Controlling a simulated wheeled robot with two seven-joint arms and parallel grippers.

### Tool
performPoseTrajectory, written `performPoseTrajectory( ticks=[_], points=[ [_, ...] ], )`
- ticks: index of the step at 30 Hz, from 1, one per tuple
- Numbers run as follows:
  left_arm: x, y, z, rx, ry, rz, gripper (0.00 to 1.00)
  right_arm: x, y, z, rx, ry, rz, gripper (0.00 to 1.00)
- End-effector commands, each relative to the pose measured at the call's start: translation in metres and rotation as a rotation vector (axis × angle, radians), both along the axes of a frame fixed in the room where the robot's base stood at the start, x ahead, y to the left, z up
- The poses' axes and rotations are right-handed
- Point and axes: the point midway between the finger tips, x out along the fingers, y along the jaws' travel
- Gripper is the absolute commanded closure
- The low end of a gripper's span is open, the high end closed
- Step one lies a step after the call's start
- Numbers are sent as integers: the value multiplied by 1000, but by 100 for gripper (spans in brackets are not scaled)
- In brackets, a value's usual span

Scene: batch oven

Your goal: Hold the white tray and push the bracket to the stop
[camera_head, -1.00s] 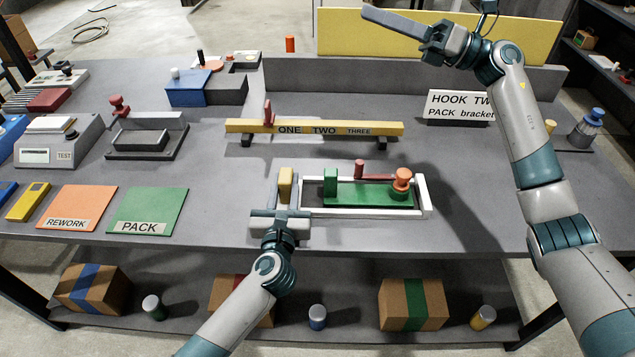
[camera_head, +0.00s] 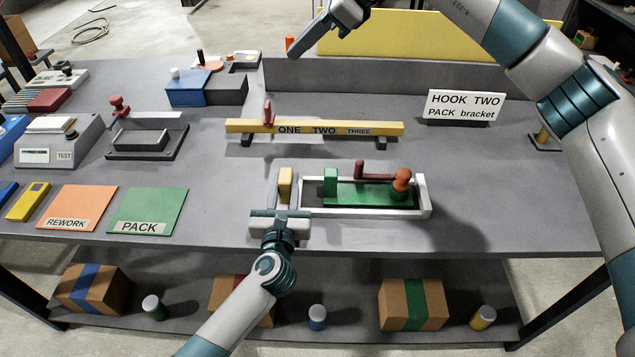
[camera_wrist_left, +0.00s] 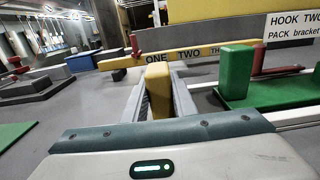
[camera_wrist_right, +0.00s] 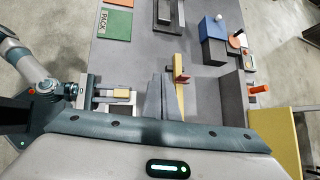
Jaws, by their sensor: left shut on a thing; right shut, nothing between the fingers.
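The white tray (camera_head: 427,200) lies on the bench and frames a green fixture (camera_head: 350,198) with an upright green block at its left end. A dark red L-shaped piece, apparently the bracket (camera_head: 375,176), lies along the fixture's back side, beside an orange-red knob (camera_head: 402,180) at the right. My left gripper (camera_head: 285,192) is shut on the yellow block (camera_wrist_left: 158,90) at the tray's left end. My right gripper (camera_head: 294,50) is shut and empty, high over the back of the bench, far from the tray.
A yellow rail (camera_head: 355,129) marked ONE TWO THREE, with a red hook (camera_head: 268,113), stands behind the tray. A HOOK TWO sign (camera_head: 464,107) stands at the back right. The green PACK mat (camera_head: 148,208) lies left. Bench to the tray's right is clear.

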Motion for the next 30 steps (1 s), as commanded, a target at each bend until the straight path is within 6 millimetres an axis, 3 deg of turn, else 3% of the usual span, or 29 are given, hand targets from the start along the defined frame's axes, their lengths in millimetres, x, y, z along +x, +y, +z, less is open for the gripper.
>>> performPoseTrajectory(
  ticks=[1, 6, 9, 12, 18, 30],
  points=[
    [0, 0, -2, 1, 3, 0, 100, -5, 3, -33, -81, 33, 7, 100],
    [0, 0, -2, 1, 3, 0, 100, -26, -4, -131, -370, 134, 25, 100],
    [0, 0, -1, 1, 3, 1, 100, -40, -14, -174, -522, 177, 31, 100],
    [0, 1, -1, 1, 3, 1, 100, -48, -24, -200, -627, 202, 33, 100],
    [0, 1, -2, 1, 3, 1, 100, -55, -32, -218, -708, 218, 34, 100],
    [0, 1, -2, 1, 3, 1, 100, -55, -32, -220, -707, 219, 34, 100]
  ],
)
